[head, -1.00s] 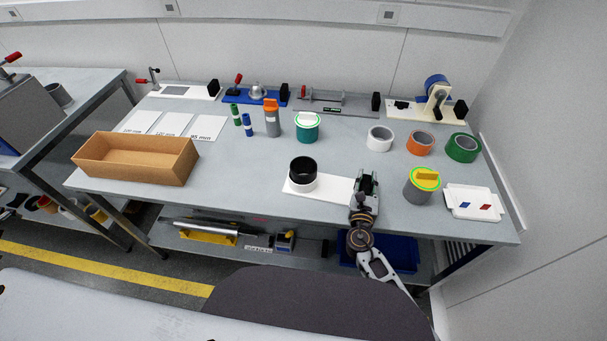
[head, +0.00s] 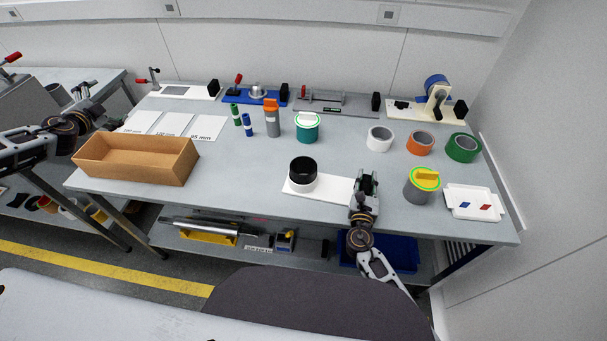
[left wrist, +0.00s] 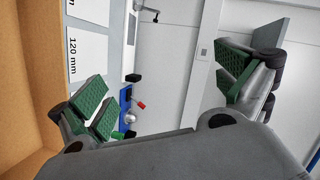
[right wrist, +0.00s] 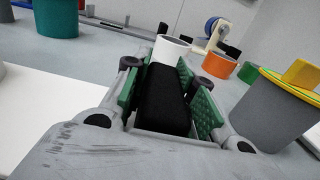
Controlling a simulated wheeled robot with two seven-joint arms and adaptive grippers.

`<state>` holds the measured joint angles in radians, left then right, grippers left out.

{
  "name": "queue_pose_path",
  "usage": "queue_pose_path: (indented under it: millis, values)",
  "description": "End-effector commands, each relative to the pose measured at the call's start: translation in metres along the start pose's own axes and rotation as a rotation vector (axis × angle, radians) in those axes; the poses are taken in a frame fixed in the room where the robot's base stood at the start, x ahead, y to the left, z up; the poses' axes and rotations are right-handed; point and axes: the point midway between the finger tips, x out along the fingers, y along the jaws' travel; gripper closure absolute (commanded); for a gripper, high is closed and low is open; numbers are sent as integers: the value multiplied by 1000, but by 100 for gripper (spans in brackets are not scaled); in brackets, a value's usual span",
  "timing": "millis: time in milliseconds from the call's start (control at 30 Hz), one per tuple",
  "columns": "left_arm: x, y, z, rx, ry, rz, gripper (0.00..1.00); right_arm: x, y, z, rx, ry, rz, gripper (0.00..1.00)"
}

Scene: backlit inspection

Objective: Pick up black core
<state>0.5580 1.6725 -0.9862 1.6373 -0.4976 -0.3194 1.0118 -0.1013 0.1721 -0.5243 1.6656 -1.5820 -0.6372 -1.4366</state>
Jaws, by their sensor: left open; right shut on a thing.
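A black core (head: 303,169), a short hollow cylinder, stands upright on a white round base on the white plate (head: 326,189) at the table's front middle. My right gripper (head: 366,187) is at this plate's right end. In the right wrist view, its green-padded fingers (right wrist: 168,92) are shut on a black block (right wrist: 162,103).
The open cardboard box (head: 138,174) stands at the front left, with paper cards (head: 172,124) behind it. A teal container (head: 307,131), markers and an orange-capped bottle stand behind the core. Tape rolls (head: 420,143) and a grey yellow-lidded canister (head: 421,189) stand at right.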

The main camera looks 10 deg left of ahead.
Motion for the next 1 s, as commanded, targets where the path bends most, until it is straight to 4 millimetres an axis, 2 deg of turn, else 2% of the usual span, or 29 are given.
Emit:
queue_pose_path:
  millis: [33,100,333,567,1000]
  values:
    - [4,-8,-18,-39,11,-31,0,-2,0,-6,-1,10,2,100]
    - [9,-14,-34,-82,11,-63,0,-2,0,-6,-1,10,2,100]
    - [24,-10,-63,-168,-35,-111,0,-2,0,-6,-1,10,2,100]
    - [38,12,-82,-214,-107,-103,0,-2,0,-6,-1,10,2,100]
    - [55,72,-130,-253,-247,16,0,-2,0,-6,-1,9,2,100]
